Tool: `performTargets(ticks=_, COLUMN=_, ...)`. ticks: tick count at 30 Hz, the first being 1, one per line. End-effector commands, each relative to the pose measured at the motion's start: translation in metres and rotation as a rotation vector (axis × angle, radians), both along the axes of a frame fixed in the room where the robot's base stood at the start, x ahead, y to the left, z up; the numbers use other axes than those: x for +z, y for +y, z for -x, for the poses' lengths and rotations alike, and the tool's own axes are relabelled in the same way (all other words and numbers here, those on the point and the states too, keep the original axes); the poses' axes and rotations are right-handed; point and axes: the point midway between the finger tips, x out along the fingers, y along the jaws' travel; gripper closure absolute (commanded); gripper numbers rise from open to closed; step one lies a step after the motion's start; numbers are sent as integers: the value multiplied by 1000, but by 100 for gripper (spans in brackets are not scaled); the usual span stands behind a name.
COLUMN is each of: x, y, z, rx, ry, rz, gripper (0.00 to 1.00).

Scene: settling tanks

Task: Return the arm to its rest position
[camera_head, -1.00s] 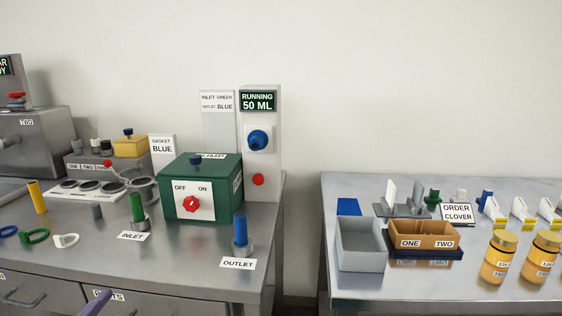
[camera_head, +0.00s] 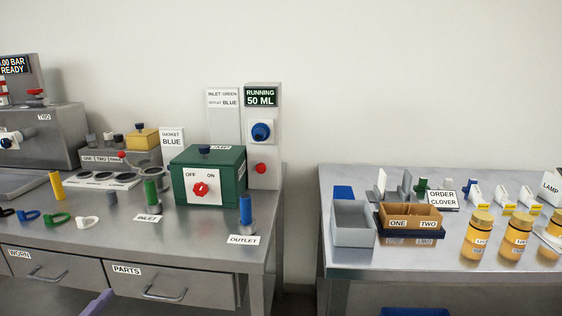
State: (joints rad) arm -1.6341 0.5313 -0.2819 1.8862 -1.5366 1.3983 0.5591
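A purple piece (camera_head: 100,303) shows at the bottom left edge, in front of the parts drawer; it looks like part of my own arm, and I cannot make out fingertips. My gripper is not clearly in view. The green pump box (camera_head: 208,178) stands on the left bench with its red knob (camera_head: 201,189) on a white OFF/ON plate. Behind it a white column has a display (camera_head: 260,97) reading RUNNING 50 ML, a blue knob (camera_head: 261,132) and a red button (camera_head: 261,168). A green tube stands at INLET and a blue tube (camera_head: 245,209) at OUTLET.
The left bench holds loose coloured rings (camera_head: 56,219) and drawers marked WORN and PARTS (camera_head: 160,283). A gap separates it from the right bench (camera_head: 340,287), which bears a grey bin (camera_head: 353,237), a two-part orange tray (camera_head: 411,208) and amber jars (camera_head: 476,237). A blue container lies below.

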Motion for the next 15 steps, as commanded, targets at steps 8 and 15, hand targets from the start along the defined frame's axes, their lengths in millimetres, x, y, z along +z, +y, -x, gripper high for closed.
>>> performTargets(ticks=8, x=-17, y=-37, z=-30, rx=-99, ry=105, rz=6, gripper=37)
performTargets(ticks=15, x=-40, y=-84, z=-57, rx=-216, ry=241, rz=-1, gripper=37)
